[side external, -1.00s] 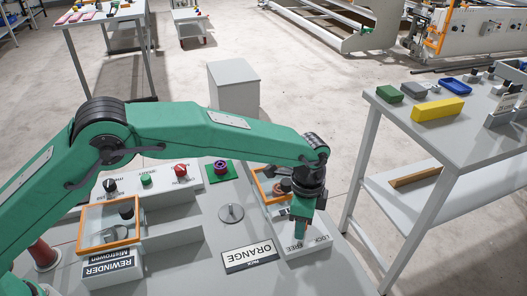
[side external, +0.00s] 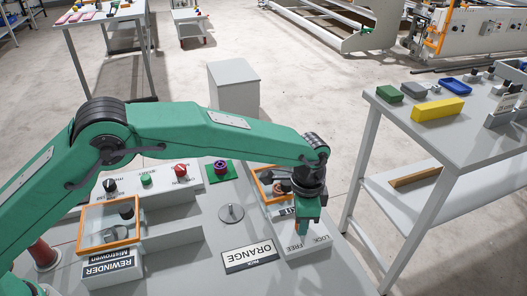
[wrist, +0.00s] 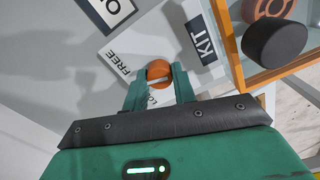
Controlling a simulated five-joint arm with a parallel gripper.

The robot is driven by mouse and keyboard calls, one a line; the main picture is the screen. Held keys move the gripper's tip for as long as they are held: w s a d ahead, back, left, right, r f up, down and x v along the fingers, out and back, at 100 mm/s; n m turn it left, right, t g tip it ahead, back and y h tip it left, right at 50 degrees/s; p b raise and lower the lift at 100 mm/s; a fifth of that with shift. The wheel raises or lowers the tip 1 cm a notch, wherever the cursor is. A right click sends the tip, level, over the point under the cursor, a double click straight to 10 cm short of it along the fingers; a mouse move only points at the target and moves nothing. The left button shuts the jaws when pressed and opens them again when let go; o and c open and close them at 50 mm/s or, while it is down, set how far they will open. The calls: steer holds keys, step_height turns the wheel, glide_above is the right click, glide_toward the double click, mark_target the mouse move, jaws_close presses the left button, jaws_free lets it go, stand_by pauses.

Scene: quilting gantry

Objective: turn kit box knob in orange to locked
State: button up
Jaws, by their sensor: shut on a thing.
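The orange knob (wrist: 158,72) of the kit box sits between the two fingers of my gripper (wrist: 159,88) in the wrist view. My gripper is shut on the knob, one finger on each side, and points down. A pale line crosses the knob; which label it points at is not clear. The FREE label (wrist: 133,63) lies beside the knob, and the lock label is partly hidden by a finger. In the side view my gripper (side external: 308,228) covers the knob, above the grey kit box (side external: 318,248) with its LOCK and FREE labels.
The KIT plate (wrist: 202,40) and an orange-framed clear cover (wrist: 232,45) stand close beside the gripper. A black round part (wrist: 274,38) is near that cover. The ORANGE sign (side external: 249,256) and a grey disc with a peg (side external: 231,212) lie left of the gripper.

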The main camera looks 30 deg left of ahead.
steer(key=n, duration=0.8)
steer(key=shift+w+n, duration=0.1)
steer(key=shift+n, duration=0.3)
steer(key=shift+r, duration=0.1)
steer(key=o, duration=1)
steer(key=shift+r, duration=3.85)
